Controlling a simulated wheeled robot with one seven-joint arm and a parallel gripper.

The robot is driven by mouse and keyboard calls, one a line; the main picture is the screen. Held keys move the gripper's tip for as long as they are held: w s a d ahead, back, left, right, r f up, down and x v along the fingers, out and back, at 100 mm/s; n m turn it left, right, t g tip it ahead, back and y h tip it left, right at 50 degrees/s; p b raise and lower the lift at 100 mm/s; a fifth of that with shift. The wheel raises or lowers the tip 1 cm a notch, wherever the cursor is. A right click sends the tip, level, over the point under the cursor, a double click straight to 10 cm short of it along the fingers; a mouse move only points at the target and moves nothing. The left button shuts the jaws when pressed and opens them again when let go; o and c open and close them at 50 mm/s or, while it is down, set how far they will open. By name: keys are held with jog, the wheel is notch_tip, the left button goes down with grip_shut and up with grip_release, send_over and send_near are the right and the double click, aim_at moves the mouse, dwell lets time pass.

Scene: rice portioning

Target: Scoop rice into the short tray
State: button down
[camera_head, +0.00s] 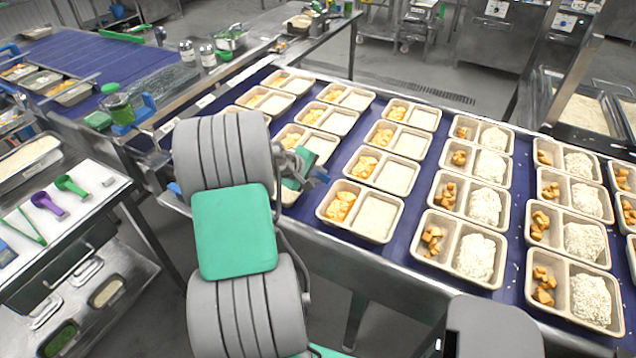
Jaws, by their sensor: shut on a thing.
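My gripper (303,168) is partly hidden behind my arm, over the near left part of the blue belt (325,232). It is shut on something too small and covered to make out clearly. Two-compartment beige trays stand in rows on the belt. In the right-hand rows, trays such as this one (440,252) hold orange pieces on the left and heaped white rice on the right. In the middle and left rows, trays such as the front one (347,227) hold orange pieces, and their right compartments look flat and without a rice heap. A tray (318,160) beside my gripper is partly covered.
A side table (95,205) at left bears a purple scoop (45,203) and a green scoop (70,185). A metal container with white contents (30,158) stands behind it. Another container with pale contents (580,115) is at upper right. A metal rail (430,277) edges the belt.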

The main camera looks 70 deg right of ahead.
jog(key=shift+w+a+g+h+b, duration=0.2)
jog(key=shift+h+b, duration=0.5)
jog(key=shift+b, duration=0.75)
jog(key=shift+s+a+g+h+b, duration=0.1)
jog(key=shift+g+h+b, duration=0.15)
jog(key=shift+h+b, duration=0.85)
jog(key=shift+w+a+g+h+b, duration=0.15)
jog(key=shift+g+h+b, duration=0.15)
jog(key=shift+b, duration=1.5)
jog(key=h+b, duration=0.1)
jog(key=b, duration=0.3)
jog(key=g+h+b, duration=0.1)
jog(key=h+b, duration=0.1)
jog(key=b, duration=0.2)
jog(key=a+g+h+b, duration=0.1)
jog(key=h+b, duration=0.1)
jog(key=b, duration=0.3)
jog(key=shift+w+a+r, duration=0.1)
jog(key=shift+w+r, duration=0.15)
jog(key=shift+r, duration=0.1)
jog(key=shift+r+g, duration=0.25)
